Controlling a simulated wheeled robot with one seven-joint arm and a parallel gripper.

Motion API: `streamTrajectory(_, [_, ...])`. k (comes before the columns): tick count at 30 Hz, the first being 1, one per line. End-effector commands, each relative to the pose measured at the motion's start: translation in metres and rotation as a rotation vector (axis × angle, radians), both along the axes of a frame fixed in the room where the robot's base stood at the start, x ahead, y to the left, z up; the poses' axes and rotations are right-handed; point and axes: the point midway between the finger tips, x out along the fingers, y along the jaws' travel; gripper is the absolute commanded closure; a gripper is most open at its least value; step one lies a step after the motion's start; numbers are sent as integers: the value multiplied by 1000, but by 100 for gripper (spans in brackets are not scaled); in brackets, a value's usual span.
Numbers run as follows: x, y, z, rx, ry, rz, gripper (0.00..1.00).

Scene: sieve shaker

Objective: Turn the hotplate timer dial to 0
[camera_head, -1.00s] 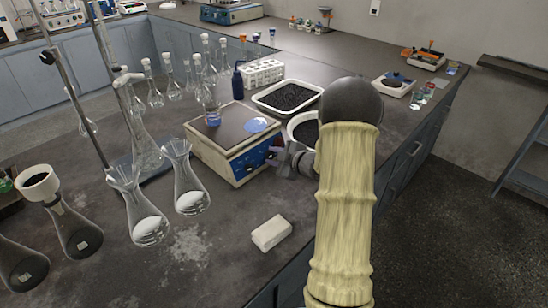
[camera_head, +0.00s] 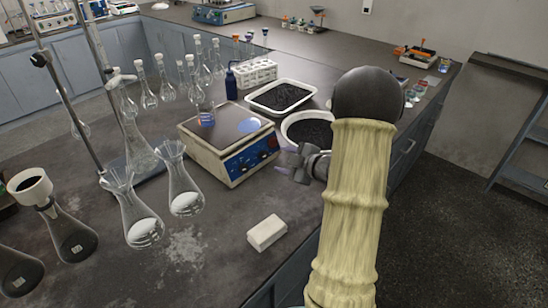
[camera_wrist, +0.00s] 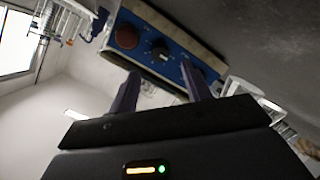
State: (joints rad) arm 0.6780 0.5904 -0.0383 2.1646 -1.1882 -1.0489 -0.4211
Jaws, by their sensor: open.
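The hotplate (camera_head: 222,137) stands on the bench with a dark top and a blue front panel facing right. In the wrist view the blue panel (camera_wrist: 143,45) appears tilted, with a red knob (camera_wrist: 127,36) and a black dial with a pale mark (camera_wrist: 160,49). Another dark knob lies partly behind the right finger. I cannot read the scale or tell which dial is the timer. My gripper (camera_wrist: 161,77) is open and empty, its fingers pointing at the panel. In the head view my gripper (camera_head: 286,164) is just right of the panel, apparently without touching a dial.
A small beaker (camera_head: 207,117) and a blue disc (camera_head: 249,125) sit on the hotplate. A white basin (camera_head: 288,138) of dark grains is close behind my gripper. Flasks (camera_head: 186,200) stand to the left, and a white block (camera_head: 266,232) lies in front.

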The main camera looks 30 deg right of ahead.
Motion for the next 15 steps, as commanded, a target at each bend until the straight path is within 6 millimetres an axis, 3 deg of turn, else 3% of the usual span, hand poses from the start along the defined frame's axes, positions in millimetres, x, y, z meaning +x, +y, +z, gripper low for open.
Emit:
streamTrajectory(9, [-58,-20,24,-1,0,-5,52])
streamTrajectory(15, [-83,-27,33,-1,1,-1,52])
